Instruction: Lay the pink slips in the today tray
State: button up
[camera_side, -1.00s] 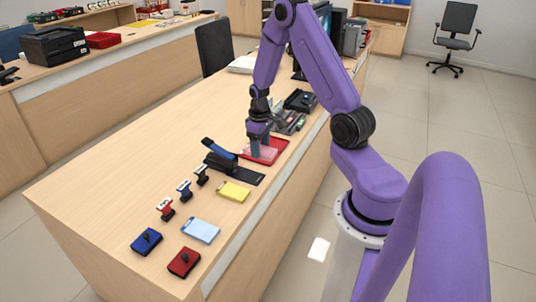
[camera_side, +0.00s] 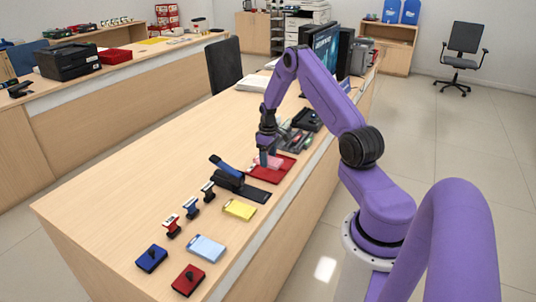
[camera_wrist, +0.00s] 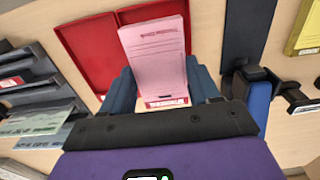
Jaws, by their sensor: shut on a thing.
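The pad of pink slips (camera_wrist: 157,50) is between the two fingers of my gripper (camera_wrist: 162,92) in the wrist view, with printing on its top sheet. My gripper is shut on it. In the side view, my gripper (camera_side: 268,158) points down over the red tray (camera_side: 286,172), and the slips show as a pink patch (camera_side: 273,163) over its far part. The tray also shows in the wrist view (camera_wrist: 88,45), spreading out on both sides of the slips. A small red-and-white label shows between the fingers, too small to read. I cannot tell whether the slips touch the tray floor.
A black stapler with a blue handle (camera_side: 233,177) stands close to the tray's near-left side. Dark racks holding paper (camera_side: 296,140) stand just beyond it. Hand stamps, a yellow pad (camera_side: 239,209), a light blue pad (camera_side: 206,248) and ink pads lie nearer.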

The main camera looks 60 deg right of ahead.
aim_at(268, 173)
jog(key=shift+f, duration=2.4)
jog(key=o, duration=1.3)
jog(key=shift+c, duration=0.2)
jog(key=shift+r, duration=3)
